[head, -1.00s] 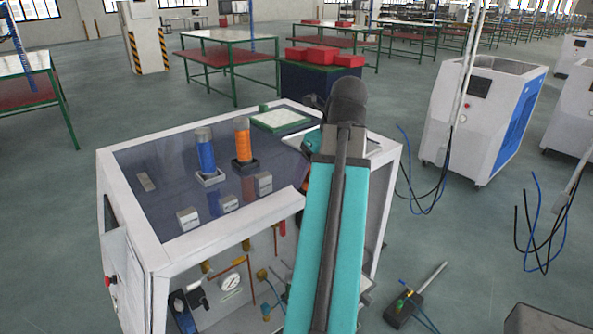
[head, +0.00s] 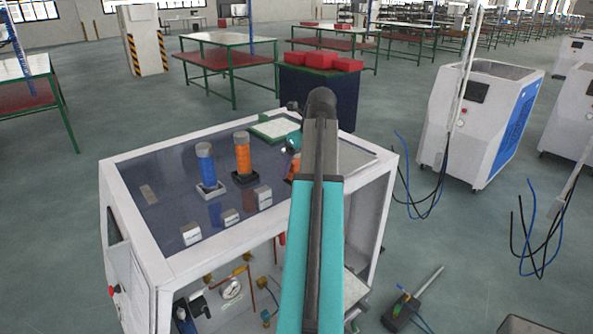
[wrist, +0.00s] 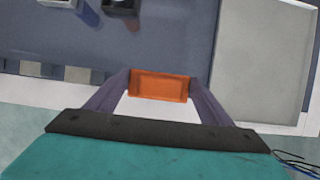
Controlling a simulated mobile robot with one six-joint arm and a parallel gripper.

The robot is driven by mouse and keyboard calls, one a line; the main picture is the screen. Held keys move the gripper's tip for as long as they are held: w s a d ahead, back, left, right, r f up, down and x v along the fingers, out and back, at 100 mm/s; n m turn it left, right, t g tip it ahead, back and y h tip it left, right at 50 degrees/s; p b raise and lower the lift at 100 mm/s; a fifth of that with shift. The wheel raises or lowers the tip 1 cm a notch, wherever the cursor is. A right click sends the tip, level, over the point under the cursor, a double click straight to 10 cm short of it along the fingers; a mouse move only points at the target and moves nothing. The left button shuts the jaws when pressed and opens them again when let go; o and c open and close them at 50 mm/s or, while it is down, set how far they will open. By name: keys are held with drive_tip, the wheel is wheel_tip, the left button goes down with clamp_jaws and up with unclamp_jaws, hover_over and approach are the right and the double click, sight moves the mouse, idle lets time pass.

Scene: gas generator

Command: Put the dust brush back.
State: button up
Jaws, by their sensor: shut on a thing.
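My gripper (wrist: 160,80) is shut on an orange, block-like piece, the visible part of the dust brush (wrist: 160,87), in the wrist view. Its bristles do not show. In the head view my arm hides most of the gripper; a bit of orange (head: 291,168) shows just left of the arm, over the machine's dark top panel (head: 165,165). The height of the brush above the panel is hard to tell.
On the panel stand a blue canister (head: 206,163) and an orange canister (head: 242,152) in holders, with several small grey blocks in front. A green-edged white tray (head: 275,128) lies at the back. A light grey plate (wrist: 262,55) covers the right side.

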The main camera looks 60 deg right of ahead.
drive_tip(key=shift+w+d, duration=0.4)
drive_tip(key=shift+f, duration=0.15)
drive_tip(key=shift+a+f+p, duration=0.1)
drive_tip(key=shift+f+p, duration=0.7)
drive_tip(key=shift+f, duration=0.05)
drive_tip(key=shift+f+p, duration=0.3)
drive_tip(key=shift+f, duration=0.5)
drive_tip(key=shift+f, duration=0.1)
drive_tip(key=o, duration=1)
drive_tip(key=shift+r, duration=0.2)
